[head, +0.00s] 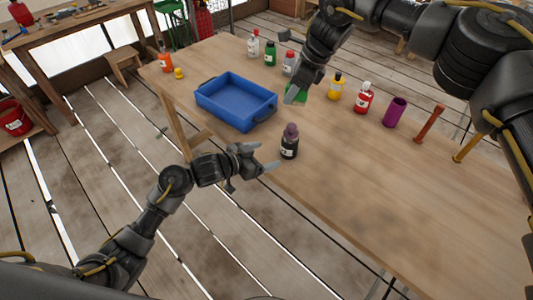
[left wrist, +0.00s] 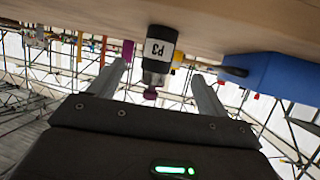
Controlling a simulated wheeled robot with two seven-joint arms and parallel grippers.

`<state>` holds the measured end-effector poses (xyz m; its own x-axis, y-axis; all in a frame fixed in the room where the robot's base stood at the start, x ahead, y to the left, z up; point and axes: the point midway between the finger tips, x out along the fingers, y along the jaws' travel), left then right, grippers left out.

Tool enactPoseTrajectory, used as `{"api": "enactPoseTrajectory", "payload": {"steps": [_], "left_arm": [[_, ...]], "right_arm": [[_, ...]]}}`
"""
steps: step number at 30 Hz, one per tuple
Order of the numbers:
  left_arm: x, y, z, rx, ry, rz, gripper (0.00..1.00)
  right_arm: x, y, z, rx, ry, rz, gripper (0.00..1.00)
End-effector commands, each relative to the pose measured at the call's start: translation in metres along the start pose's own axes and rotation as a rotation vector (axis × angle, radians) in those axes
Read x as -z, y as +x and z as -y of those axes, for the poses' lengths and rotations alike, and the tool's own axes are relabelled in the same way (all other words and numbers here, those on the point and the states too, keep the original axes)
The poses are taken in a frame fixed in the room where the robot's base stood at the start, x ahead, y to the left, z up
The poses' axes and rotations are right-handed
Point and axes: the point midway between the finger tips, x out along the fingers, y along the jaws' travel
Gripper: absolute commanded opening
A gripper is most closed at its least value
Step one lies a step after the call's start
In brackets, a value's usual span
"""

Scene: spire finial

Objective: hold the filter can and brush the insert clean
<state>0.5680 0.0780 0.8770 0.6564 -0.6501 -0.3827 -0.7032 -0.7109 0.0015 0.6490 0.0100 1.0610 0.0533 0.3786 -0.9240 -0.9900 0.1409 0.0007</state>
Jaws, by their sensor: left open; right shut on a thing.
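A dark can with a white label and a mauve knobbed top (head: 289,146) stands upright near the front edge of the wooden table (head: 350,190); I take it for the filter can. In the left wrist view the can (left wrist: 158,50) reads "P3" and appears upside down between the spread fingers. My left gripper (head: 268,156) is open beside the can, its fingers pointing at it. My right gripper (head: 292,98) is above the table behind the can, shut on a green thing (head: 302,92) that is mostly hidden. I cannot make out a separate insert or brush bristles.
A blue tray (head: 236,101) stands left of the can. Several bottles line the back, including a yellow one (head: 335,87) and a red one (head: 363,98). A purple cup (head: 394,111) and a rust-coloured upright piece (head: 430,123) stand further right. The front right tabletop is clear.

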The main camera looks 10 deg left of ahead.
Motion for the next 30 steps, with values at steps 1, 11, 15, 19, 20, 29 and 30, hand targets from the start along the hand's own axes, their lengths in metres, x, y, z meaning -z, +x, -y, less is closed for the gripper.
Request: {"api": "enactPoseTrajectory", "payload": {"steps": [1,11,15,19,20,29,30], "left_arm": [[0.0,0.002,0.0,0.0,-0.001,0.0,0.77],[0.0,0.052,0.0,-0.001,-0.003,0.0,0.77],[0.0,0.079,0.0,-0.001,-0.002,0.001,0.77],[0.0,0.098,0.0,0.0,0.0,0.001,0.77],[0.0,0.102,0.0,0.0,0.0,0.0,0.77],[0.0,0.119,0.0,0.002,0.001,0.0,0.77],[0.0,0.119,0.0,0.002,0.002,0.0,0.77]], "right_arm": [[0.0,0.0,0.0,0.0,0.0,0.0,0.14],[0.0,0.0,0.0,0.0,0.0,0.0,0.14],[0.0,0.0,0.0,0.0,0.0,0.0,0.14],[0.0,0.0,0.0,0.0,0.0,0.0,0.14],[0.0,0.0,0.0,0.0,0.0,0.0,0.14],[0.0,0.0,0.0,0.0,0.0,0.0,0.14],[0.0,0.0,0.0,0.0,0.0,0.0,0.14]]}}
